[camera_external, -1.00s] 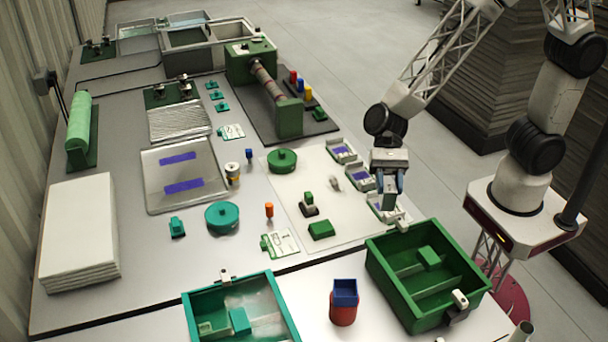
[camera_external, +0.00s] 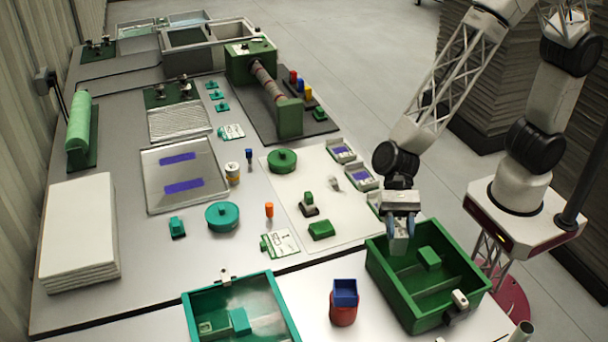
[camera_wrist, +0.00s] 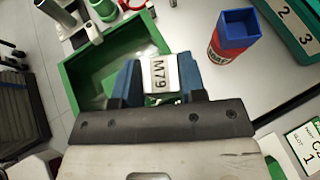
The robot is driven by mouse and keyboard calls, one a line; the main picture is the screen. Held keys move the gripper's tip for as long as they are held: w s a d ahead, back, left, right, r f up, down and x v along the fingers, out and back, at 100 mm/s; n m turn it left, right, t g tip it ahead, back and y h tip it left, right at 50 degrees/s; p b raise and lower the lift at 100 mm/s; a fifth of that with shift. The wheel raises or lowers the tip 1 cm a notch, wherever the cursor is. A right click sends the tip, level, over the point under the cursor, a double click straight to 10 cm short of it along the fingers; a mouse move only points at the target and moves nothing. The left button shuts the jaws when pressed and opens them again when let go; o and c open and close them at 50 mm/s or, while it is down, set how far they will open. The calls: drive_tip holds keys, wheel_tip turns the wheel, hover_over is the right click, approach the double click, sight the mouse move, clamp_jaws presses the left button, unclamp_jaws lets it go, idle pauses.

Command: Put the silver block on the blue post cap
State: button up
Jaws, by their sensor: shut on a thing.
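My gripper (camera_external: 398,243) hangs over the back left part of the green bin. In the wrist view its blue fingers (camera_wrist: 160,85) are shut on a silver block (camera_wrist: 159,72) marked "M79". The block is hard to make out between the fingers in the external view. The blue post cap (camera_external: 345,289) is a square, open-topped blue piece on a red post at the front of the table. It stands left of the green bin and in front of my gripper, apart from it. In the wrist view the blue cap (camera_wrist: 237,28) is at the upper right.
The green bin (camera_external: 386,281) has dividers and a green block inside. A teal bin (camera_external: 195,316) stands to the left of the red post. Bare table lies around the post. White trays (camera_external: 360,176) and a white mat with green parts lie behind.

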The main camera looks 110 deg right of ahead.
drive_tip(key=shift+f, duration=0.35)
drive_tip(key=shift+w, duration=0.2)
hover_over(343, 286)
drive_tip(key=shift+w+a+f, duration=0.2)
drive_tip(key=shift+a+f, duration=0.15)
drive_tip(key=shift+f, duration=0.4)
idle(0.4)
drive_tip(key=shift+f, duration=1.75)
drive_tip(key=shift+f, duration=0.1)
drive_tip(key=o, duration=1)
drive_tip(key=shift+o, duration=0.2)
